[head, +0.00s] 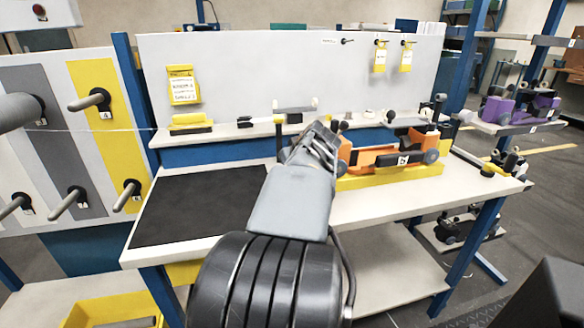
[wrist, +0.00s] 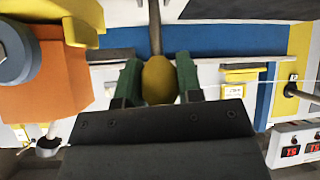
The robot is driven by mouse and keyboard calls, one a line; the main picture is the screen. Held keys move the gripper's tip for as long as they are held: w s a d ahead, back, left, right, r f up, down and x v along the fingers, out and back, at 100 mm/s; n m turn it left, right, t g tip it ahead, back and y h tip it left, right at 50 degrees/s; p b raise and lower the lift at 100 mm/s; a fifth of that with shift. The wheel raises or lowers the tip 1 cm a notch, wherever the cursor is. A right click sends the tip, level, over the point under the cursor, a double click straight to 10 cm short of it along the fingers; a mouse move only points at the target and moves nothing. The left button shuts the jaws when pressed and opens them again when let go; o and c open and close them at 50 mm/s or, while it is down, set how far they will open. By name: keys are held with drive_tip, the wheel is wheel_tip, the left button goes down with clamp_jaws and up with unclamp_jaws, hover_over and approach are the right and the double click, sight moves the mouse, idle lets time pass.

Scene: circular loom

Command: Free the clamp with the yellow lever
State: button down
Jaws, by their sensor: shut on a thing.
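The yellow lever shows in the wrist view as a rounded yellow knob (wrist: 157,78) on a dark rod. My gripper (wrist: 158,88) has its two green fingers on either side of the knob and is shut on it. In the head view my gripper (head: 322,138) is at the left end of an orange clamp unit (head: 372,157) and hides the knob there. The orange unit also shows at the left of the wrist view (wrist: 45,85). The clamp's jaw state cannot be told.
The orange unit sits on a yellow base (head: 400,176) on the white workbench (head: 345,208). A black mat (head: 200,205) lies clear at the left. A back shelf holds small parts. A rack with pegs (head: 95,100) stands at the left, and a purple unit (head: 497,108) at the right.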

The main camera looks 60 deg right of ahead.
drive_tip(key=c, duration=0.8)
unclamp_jaws()
drive_tip(key=p+v, duration=0.1)
drive_tip(key=v, duration=1.3)
drive_tip(key=shift+f+p, duration=0.1)
drive_tip(key=shift+p, duration=0.2)
